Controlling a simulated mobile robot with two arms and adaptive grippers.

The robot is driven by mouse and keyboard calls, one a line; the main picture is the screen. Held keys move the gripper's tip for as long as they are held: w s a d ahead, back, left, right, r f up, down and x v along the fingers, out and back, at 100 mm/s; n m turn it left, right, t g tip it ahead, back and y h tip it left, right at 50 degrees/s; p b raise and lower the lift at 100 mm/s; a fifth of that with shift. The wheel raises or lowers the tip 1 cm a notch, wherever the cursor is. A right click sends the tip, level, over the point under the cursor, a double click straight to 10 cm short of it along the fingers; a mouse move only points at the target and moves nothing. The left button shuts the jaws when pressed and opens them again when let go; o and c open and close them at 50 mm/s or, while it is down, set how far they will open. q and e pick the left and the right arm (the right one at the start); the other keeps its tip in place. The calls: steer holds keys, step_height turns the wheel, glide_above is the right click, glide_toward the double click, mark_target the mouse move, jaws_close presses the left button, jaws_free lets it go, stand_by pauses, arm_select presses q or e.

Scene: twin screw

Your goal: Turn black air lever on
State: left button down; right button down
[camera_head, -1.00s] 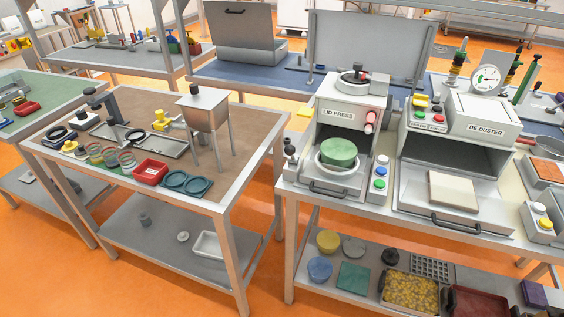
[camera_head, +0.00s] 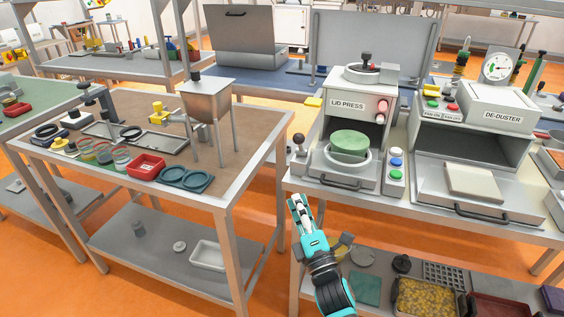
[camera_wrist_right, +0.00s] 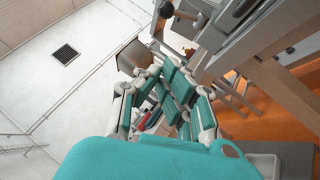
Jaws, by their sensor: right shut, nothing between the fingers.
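The lid press (camera_head: 347,130) stands on the right-hand bench. A small lever with a dark ball knob (camera_head: 298,138) is at its left side, near the front edge of the bench; it looks like the black air lever. My right gripper (camera_head: 298,202) points up in front of the bench edge, below the lever and apart from it. It is shut and empty. The right wrist view shows its teal and white fingers (camera_wrist_right: 172,85), with a dark round knob (camera_wrist_right: 165,9) beyond them at the top. My left gripper is not in view.
A green round piece (camera_head: 350,142) sits in the press. Blue, white and green buttons (camera_head: 396,163) are to its right, then the de-duster (camera_head: 500,112). A bench with a metal hopper (camera_head: 207,98) stands left, across a gap. Containers fill the lower shelf.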

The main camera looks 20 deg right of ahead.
mark_target(300, 144)
steer(key=shift+r, duration=0.4)
steer(key=d+r+p+x, duration=0.1)
steer(key=d+p+x, duration=0.2)
steer(key=x, duration=0.9)
steer(key=shift+w, duration=0.3)
steer(key=shift+a, duration=0.1)
steer(key=shift+p, duration=0.3)
